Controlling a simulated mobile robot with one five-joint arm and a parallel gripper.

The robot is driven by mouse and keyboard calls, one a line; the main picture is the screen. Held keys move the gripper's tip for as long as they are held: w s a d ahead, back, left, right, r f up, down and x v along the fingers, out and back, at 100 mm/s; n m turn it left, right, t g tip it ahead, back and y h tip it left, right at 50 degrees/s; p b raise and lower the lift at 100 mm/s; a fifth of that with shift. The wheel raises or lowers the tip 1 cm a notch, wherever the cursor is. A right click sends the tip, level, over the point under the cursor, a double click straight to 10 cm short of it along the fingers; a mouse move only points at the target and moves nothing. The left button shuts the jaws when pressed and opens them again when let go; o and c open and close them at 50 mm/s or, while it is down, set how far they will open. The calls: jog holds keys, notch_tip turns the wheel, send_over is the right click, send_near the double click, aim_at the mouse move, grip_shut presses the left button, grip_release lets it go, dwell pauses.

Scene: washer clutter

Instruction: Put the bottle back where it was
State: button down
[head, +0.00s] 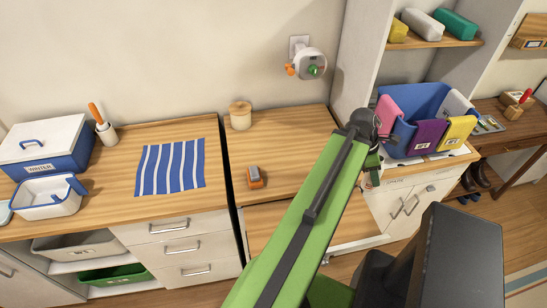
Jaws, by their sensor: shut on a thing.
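My green arm reaches up from the bottom of the head view. My gripper (372,164) is at its far end, in front of the right-hand cabinet and just left of the blue bin. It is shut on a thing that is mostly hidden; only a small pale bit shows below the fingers. I cannot make out whether this is the bottle. No bottle shows clearly elsewhere in view.
A blue bin (402,134) with coloured folders stands on the right cabinet. A striped blue cloth (171,168) lies on the left counter. A wooden jar (240,116) and a small orange-grey object (255,177) stand on the middle counter, which has bare room around them.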

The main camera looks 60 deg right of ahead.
jog(key=shift+s+d+f, duration=0.15)
jog(key=shift+s+d, duration=0.05)
jog(key=shift+s, duration=0.55)
jog(key=shift+w+a, duration=0.15)
jog(key=w+r+n+p, duration=0.1)
jog(key=w+r+p, duration=0.4)
jog(key=w, duration=0.3)
jog(key=w+r+p, duration=0.4)
jog(key=w, duration=0.4)
jog(key=w+f+b, duration=0.3)
jog(key=w, duration=0.1)
jog(key=w+f+b, duration=0.4)
jog(key=w+d+f+b, duration=0.1)
jog(key=w+f+b, duration=0.2)
jog(key=f+b, duration=0.1)
jog(key=shift+w+f, duration=0.15)
jog(key=shift+w, duration=0.25)
jog(key=shift+r, duration=0.2)
jog(key=shift+f, duration=0.15)
jog(key=c, duration=0.6)
grip_release()
jog(key=shift+c, duration=0.2)
